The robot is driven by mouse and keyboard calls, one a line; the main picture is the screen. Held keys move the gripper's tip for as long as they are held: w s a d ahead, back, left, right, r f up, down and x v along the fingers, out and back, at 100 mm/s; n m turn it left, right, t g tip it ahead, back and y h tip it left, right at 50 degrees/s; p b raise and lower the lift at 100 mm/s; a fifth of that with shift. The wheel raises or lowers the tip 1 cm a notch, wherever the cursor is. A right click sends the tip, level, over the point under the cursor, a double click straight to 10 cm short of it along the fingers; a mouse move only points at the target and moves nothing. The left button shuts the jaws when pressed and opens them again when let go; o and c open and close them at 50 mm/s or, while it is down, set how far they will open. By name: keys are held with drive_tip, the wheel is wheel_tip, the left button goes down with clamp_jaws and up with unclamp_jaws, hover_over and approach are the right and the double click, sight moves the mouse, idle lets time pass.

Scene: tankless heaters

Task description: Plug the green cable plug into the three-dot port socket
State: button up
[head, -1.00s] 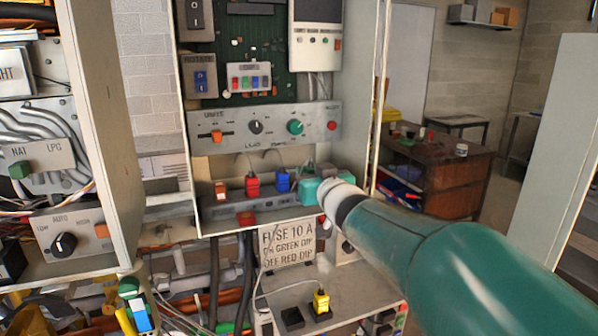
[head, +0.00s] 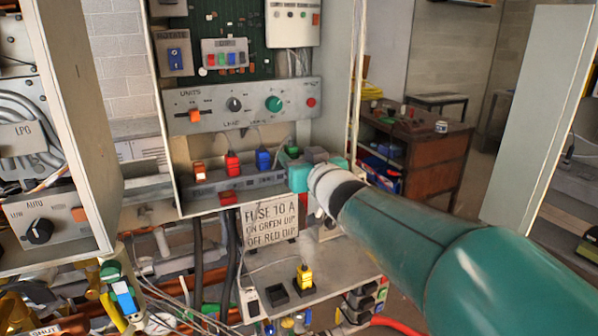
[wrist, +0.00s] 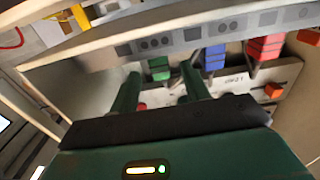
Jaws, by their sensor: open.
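The green plug (head: 292,152) hangs on its cable at the right end of a row of plugs in the open cabinet, just behind my gripper in the head view. In the wrist view the green plug (wrist: 159,68) shows between and beyond the two green fingers of my gripper (wrist: 160,76). The fingers are apart, and I see no contact with the plug. The grey socket strip (head: 252,184) runs below the plugs; in the wrist view it crosses the top (wrist: 210,32).
A fuse sign (head: 271,220) is below the strip. A yellow plug (head: 304,277) stands on the lower shelf. The cabinet's right wall (head: 335,80) is close to my arm.

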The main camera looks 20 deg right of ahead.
drive_tip(key=s, duration=0.9)
drive_tip(key=shift+s, duration=0.2)
drive_tip(key=shift+f, duration=0.15)
drive_tip(key=s+a+f+g, duration=0.6)
drive_tip(key=s+f, duration=0.1)
drive_tip(key=f, duration=0.1)
drive_tip(key=s+a+f+g, duration=0.5)
drive_tip(key=s+f+g, duration=0.1)
drive_tip(key=s+f, duration=0.2)
drive_tip(key=shift+s+a+f, duration=0.25)
drive_tip(key=shift+a+f, duration=0.15)
drive_tip(key=shift+f, duration=0.4)
